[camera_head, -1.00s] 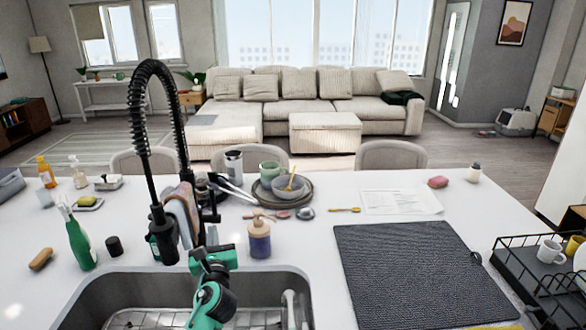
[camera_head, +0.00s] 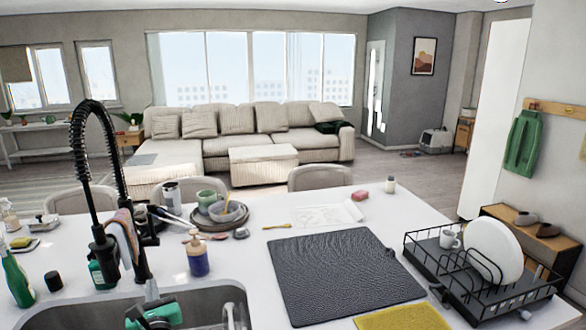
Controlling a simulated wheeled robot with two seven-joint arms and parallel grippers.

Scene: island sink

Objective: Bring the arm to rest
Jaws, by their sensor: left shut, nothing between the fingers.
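My left gripper (camera_head: 152,298), green and black, is in the head view at the bottom left, over the sink (camera_head: 190,295). Its fingers are shut with nothing between them. It is apart from the black spring faucet (camera_head: 97,235), which stands behind the sink. The lower part of my left arm is cut off by the bottom edge of the picture. My right gripper is not in view.
A purple pump bottle (camera_head: 197,258) stands behind the sink. A dark drying mat (camera_head: 330,275) lies to its right, with a yellow cloth (camera_head: 405,318) in front. A black dish rack (camera_head: 470,285) holds a plate and a mug. A green spray bottle (camera_head: 18,280) stands at left.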

